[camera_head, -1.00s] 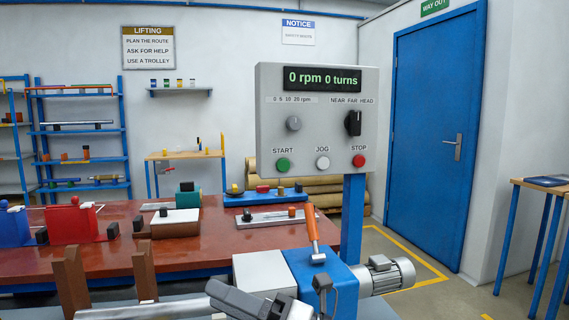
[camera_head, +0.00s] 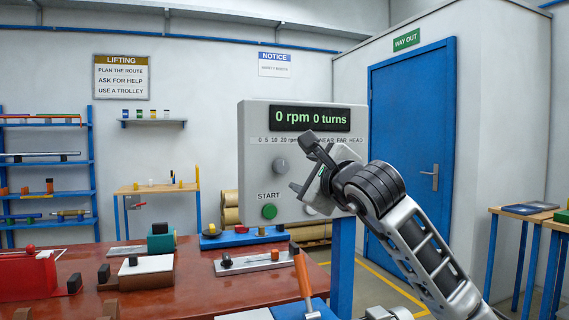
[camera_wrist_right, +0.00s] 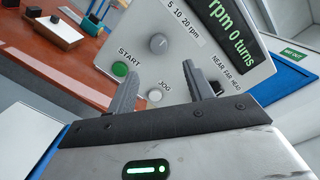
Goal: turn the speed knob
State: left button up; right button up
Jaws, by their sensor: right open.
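The grey control panel (camera_head: 257,150) stands upright in the middle of the head view, its display reading 0 rpm 0 turns. The round grey speed knob (camera_head: 279,165) sits under the 0 5 10 20 rpm scale. The knob also shows in the right wrist view (camera_wrist_right: 158,43), ahead of the fingers. My right gripper (camera_head: 302,166) is open and empty in front of the panel, to the right of the knob and apart from it. In the right wrist view the gripper (camera_wrist_right: 158,85) has its fingers spread wide. It hides the black selector and the stop button in the head view. My left gripper is out of view.
The green start button (camera_head: 269,211) sits below the knob. The white jog button (camera_wrist_right: 154,96) shows between the fingers in the wrist view. An orange-handled lever (camera_head: 303,275) rises below the panel. The red-brown table (camera_head: 190,282) holds several parts at left.

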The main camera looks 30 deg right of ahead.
aim_at(284, 168)
jog(key=w+p, duration=0.1)
jog(key=w, duration=0.2)
jog(key=w+d+p, duration=0.1)
jog(key=w, duration=0.3)
jog(key=w+d+p, duration=0.1)
jog(key=w, duration=0.2)
jog(key=shift+w, duration=0.4)
jog(key=shift+f, duration=0.1)
jog(key=c, duration=1)
